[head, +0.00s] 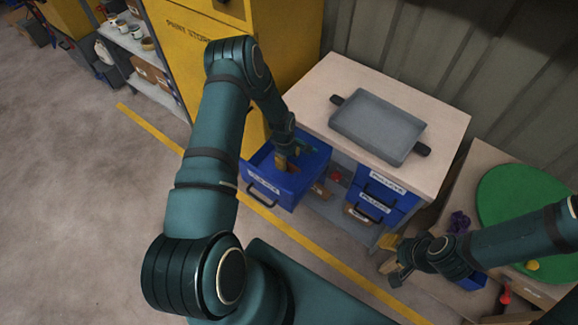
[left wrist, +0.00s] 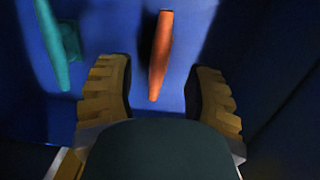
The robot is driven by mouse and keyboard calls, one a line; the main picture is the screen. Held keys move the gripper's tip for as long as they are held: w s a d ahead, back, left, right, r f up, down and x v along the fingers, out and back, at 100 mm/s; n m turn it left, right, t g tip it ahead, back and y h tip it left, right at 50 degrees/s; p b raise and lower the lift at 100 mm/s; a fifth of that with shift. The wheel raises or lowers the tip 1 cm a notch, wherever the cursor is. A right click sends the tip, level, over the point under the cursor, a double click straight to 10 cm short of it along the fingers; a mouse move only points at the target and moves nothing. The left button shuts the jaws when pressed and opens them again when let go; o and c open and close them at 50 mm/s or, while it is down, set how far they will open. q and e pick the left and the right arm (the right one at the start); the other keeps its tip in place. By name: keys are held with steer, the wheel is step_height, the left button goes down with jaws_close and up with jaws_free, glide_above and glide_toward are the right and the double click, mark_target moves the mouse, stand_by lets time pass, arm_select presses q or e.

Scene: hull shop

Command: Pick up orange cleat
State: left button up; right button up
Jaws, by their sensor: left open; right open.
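The orange cleat (left wrist: 160,55) lies on the blue floor of an open drawer (head: 264,191), long and narrow, pointing up and down in the left wrist view. My left gripper (head: 287,162) is open, reaching down into the drawer. Its two yellow-brown ribbed fingers stand on either side of the cleat's near end, apart from it. In the head view my arm and gripper mostly hide the cleat. My right gripper (head: 391,260) is open and away from the drawer, at the lower right.
A teal cleat (left wrist: 62,48) lies left of the orange one in the drawer. Drawer walls are close around my left gripper. A grey tray (head: 377,124) sits on the workbench top (head: 318,92). A yellow cabinet (head: 285,38) stands behind the drawer. A green disc (head: 520,203) is at right.

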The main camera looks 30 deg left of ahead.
mark_target(289, 163)
arm_select(q)
step_height(289, 163, down, 4)
steer(key=shift+w+d+r, duration=0.1)
steer(key=shift+d+r, duration=0.05)
steer(key=shift+r, duration=0.05)
jaws_close()
